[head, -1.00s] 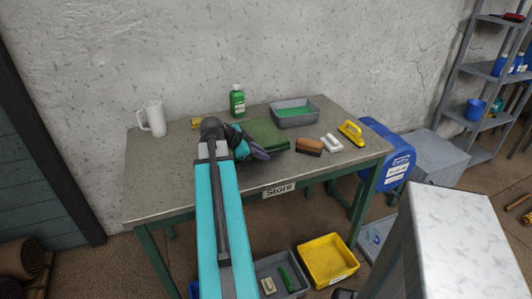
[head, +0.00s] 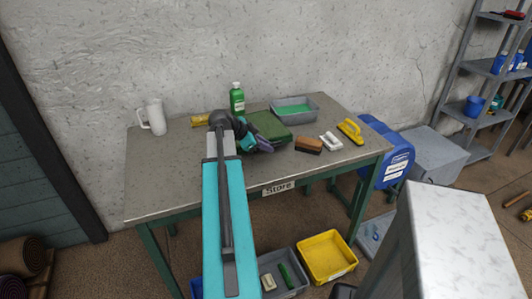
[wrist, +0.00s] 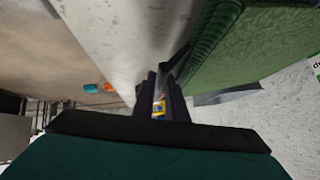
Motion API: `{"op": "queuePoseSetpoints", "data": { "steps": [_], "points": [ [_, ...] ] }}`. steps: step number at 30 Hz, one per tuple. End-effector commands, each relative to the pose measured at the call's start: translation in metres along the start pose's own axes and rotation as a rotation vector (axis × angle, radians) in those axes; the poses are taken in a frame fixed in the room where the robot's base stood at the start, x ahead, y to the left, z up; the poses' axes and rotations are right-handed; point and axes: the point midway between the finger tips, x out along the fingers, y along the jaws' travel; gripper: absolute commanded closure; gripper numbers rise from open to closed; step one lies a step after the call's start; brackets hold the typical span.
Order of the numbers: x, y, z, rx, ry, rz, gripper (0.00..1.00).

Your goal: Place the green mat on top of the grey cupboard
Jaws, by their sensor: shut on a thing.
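The green mat (head: 269,125) lies on the grey work table (head: 170,175), between the green bottle and the brown brush. My gripper (head: 262,146) is at the mat's near left edge, low over the table, and is shut on the mat. In the wrist view the mat's ribbed green surface (wrist: 260,45) fills the upper right, beside my dark fingers (wrist: 162,98); the exact grip is partly hidden. A tall grey block with a pale top (head: 465,225), which looks like the grey cupboard, stands at the front right; its top is bare.
On the table are a white jug (head: 154,117), a green bottle (head: 237,99), a grey tray (head: 310,117), a brown brush (head: 309,145), a white brush (head: 331,141) and a yellow brush (head: 350,131). A blue container (head: 397,165) and a low grey box (head: 440,155) stand right of the table.

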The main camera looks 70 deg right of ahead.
Motion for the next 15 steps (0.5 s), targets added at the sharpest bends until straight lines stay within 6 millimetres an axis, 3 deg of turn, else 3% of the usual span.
{"op": "queuePoseSetpoints", "data": {
  "steps": [15],
  "points": [
    [0.022, 0.007, 0.022, -0.001, 0.001, 0.000, 1.00]
  ]
}}
